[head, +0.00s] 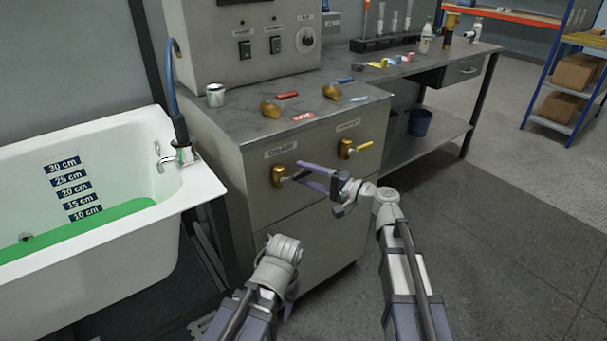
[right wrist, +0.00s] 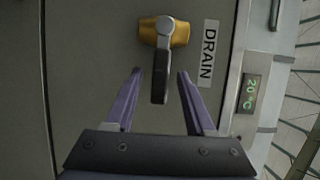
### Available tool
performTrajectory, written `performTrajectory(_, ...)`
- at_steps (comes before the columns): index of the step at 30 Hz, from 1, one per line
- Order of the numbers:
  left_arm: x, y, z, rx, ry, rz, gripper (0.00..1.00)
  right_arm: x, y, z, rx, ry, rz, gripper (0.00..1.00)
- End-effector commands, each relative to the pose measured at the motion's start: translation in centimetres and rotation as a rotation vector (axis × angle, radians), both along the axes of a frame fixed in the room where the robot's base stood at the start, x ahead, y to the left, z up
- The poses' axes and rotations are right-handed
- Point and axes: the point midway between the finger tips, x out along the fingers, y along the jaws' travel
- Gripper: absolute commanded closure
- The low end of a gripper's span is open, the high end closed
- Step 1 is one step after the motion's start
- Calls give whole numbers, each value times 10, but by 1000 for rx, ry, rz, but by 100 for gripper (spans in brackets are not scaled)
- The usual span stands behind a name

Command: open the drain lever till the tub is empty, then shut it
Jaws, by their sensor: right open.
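The drain lever (head: 288,177) has a brass body and a dark handle, on the cabinet front under a label. In the right wrist view the handle (right wrist: 160,88) lies between the fingers of my right gripper (right wrist: 160,73), with a gap on both sides. My right gripper (head: 300,172) is open around it, not clamped. The white tub (head: 140,245) stands at left and holds green water (head: 105,224), its surface just under the 10 cm mark. My left gripper (head: 290,294) hangs low in front of the cabinet, mostly hidden by its arm.
The cabinet top (head: 330,108) holds a cup (head: 215,95) and small loose parts. A workbench and shelf stand behind at right. The floor at right is clear.

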Motion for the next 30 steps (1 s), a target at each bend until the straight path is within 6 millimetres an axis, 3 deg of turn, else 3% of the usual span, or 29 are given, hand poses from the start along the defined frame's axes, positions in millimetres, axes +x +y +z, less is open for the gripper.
performTrajectory(13, 0, 0, 0, 0, 0, 0, 50, 5, 8, 0, 0, 0, -1, 46)
performTrajectory(27, 0, 0, 0, 0, 0, 0, 50, 5, 8, 0, 0, 0, 0, 99)
performTrajectory(30, 0, 0, 0, 0, 0, 0, 50, 5, 8, 0, 0, 0, 0, 100)
